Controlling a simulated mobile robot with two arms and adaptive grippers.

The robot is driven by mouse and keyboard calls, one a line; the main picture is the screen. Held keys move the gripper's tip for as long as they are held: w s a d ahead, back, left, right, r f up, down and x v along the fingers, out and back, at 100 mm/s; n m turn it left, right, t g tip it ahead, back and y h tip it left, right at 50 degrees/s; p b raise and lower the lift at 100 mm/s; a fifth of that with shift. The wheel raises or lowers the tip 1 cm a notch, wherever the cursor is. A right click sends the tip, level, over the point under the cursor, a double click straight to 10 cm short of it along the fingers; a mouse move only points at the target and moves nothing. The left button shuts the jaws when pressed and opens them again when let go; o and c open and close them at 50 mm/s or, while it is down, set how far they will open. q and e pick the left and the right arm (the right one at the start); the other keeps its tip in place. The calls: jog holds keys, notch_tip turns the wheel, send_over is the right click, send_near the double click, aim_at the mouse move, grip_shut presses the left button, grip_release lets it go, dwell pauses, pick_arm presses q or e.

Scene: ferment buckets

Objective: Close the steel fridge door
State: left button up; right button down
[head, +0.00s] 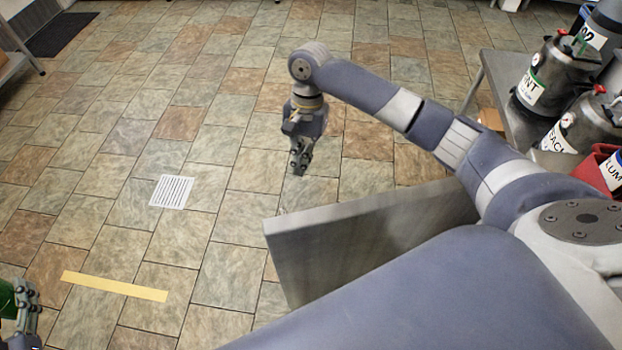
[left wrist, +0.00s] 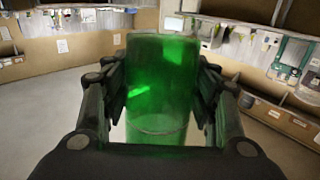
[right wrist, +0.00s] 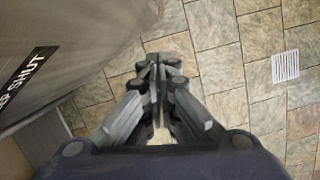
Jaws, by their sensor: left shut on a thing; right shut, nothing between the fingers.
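The steel fridge door (head: 370,235) shows in the head view as a grey slab standing out over the floor, partly hidden behind my right arm. In the right wrist view a grey panel with a dark label ending in "SHUT" (right wrist: 22,83) fills the left side; it looks like the door's face. My right gripper (head: 299,168) is shut and empty, beyond the door's edge and apart from it; its fingers also show in the right wrist view (right wrist: 158,75). My left gripper (head: 24,305) is shut on a green translucent cylinder (left wrist: 160,85), at the lower left of the head view.

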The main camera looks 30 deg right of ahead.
jog(key=s+a+f, duration=0.4)
jog(key=a+f, duration=0.1)
jog(key=f, duration=0.4)
jog(key=shift+s+a, duration=0.15)
jog(key=shift+s, duration=0.2)
jog(key=shift+f, duration=0.1)
